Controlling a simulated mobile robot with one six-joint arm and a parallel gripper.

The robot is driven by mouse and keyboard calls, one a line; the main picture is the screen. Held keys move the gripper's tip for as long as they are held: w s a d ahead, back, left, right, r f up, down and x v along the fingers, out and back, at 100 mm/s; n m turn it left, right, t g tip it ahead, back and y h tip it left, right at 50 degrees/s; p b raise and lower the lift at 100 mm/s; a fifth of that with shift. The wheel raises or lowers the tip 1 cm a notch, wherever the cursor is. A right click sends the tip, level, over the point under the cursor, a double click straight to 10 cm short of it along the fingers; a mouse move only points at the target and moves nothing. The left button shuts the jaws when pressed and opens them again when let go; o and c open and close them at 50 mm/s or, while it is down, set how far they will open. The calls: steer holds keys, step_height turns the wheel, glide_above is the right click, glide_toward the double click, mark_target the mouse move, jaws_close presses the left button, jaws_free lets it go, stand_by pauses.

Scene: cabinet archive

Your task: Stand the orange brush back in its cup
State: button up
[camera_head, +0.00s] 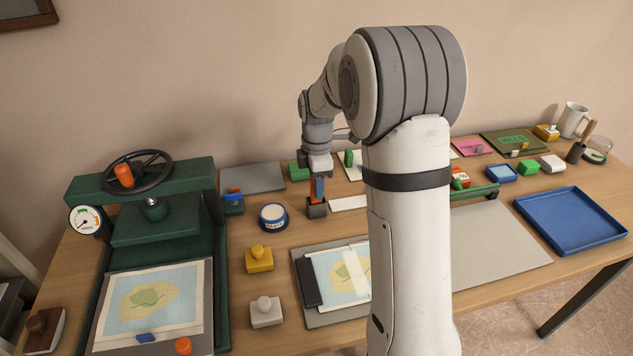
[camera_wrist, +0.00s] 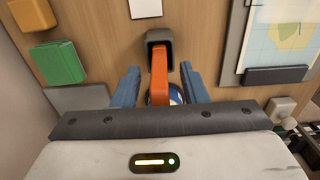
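The orange brush (camera_head: 313,190) stands roughly upright with its lower end in a small dark square cup (camera_head: 316,209). In the wrist view the orange brush (camera_wrist: 160,78) rises from the mouth of the cup (camera_wrist: 151,38) toward my gripper. My gripper (camera_wrist: 159,80) has its two blue fingers on either side of the brush, with a visible gap on both sides. It is open and touches neither side of the brush as far as I can see. In the head view my gripper (camera_head: 319,186) is just above the cup.
A round blue-and-white tin (camera_head: 273,216) stands left of the cup. A green block (camera_head: 299,172) lies behind. A map board (camera_head: 312,317) lies in front. A green press (camera_head: 165,225) fills the left, and an empty blue tray (camera_head: 570,222) lies at right.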

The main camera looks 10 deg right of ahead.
steer(key=shift+r, duration=0.1)
steer(key=shift+r+p, duration=2.45)
steer(key=shift+r, duration=1)
steer(key=shift+d, duration=0.1)
step_height(320, 180, up, 8)
steer(key=b, duration=0.1)
steer(key=shift+f, duration=0.15)
